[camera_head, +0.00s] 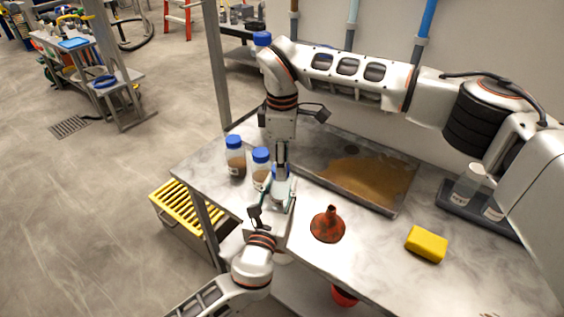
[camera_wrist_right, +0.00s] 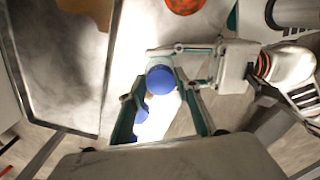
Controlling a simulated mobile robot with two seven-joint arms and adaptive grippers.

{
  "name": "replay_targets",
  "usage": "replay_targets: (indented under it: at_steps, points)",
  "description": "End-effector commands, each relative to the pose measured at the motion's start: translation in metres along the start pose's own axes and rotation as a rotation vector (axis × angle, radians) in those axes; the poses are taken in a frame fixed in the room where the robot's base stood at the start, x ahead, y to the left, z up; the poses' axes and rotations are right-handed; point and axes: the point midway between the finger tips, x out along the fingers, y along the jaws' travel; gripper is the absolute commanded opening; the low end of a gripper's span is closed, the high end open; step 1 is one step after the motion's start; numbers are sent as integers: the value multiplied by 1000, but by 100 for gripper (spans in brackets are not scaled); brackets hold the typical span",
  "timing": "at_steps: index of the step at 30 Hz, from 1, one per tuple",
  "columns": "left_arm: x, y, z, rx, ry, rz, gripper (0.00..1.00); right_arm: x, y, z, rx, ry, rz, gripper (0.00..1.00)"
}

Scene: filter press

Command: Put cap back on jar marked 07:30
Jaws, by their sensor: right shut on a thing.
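My right gripper (camera_head: 281,168) reaches down from above and is shut on a blue cap (camera_wrist_right: 160,79). The cap also shows in the head view (camera_head: 282,173). My left gripper (camera_head: 273,196) comes in from below and meets the right one there. In the right wrist view its fingers (camera_wrist_right: 182,66) lie on either side of the spot under the cap, where it appears shut on a jar. That jar is mostly hidden, and I cannot read its marking or tell whether the cap touches its rim.
Two blue-capped jars (camera_head: 235,158) (camera_head: 260,168) stand just left of the grippers. A shallow tray (camera_head: 400,200) with brown material lies behind. A rusty funnel (camera_head: 327,226) and yellow sponge (camera_head: 427,244) are on the marble table at right. A dark rack (camera_head: 455,205) holds clear jars.

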Motion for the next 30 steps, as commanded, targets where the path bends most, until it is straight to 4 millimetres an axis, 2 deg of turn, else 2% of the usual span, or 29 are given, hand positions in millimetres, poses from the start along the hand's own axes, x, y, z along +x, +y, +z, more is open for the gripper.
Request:
replay_targets:
  at_steps: [12, 15, 21, 29, 30]
  points:
    - [0, 0, -1, 0, 2, 1, 0, 2, -6, -4, 797, 0, -7, 24]
    - [0, 0, -1, 1, 2, 1, 0, 2, -6, -4, 920, 0, -5, 24]
    - [0, 0, -1, 0, 2, 0, 0, 0, -4, -2, 1024, 0, -4, 24]
    - [0, 0, -1, 0, 2, 0, 0, 0, -4, -2, 1026, -1, -2, 24]
    - [0, 0, -1, 0, 2, 1, 0, 0, -4, -2, 1026, -1, -2, 40]
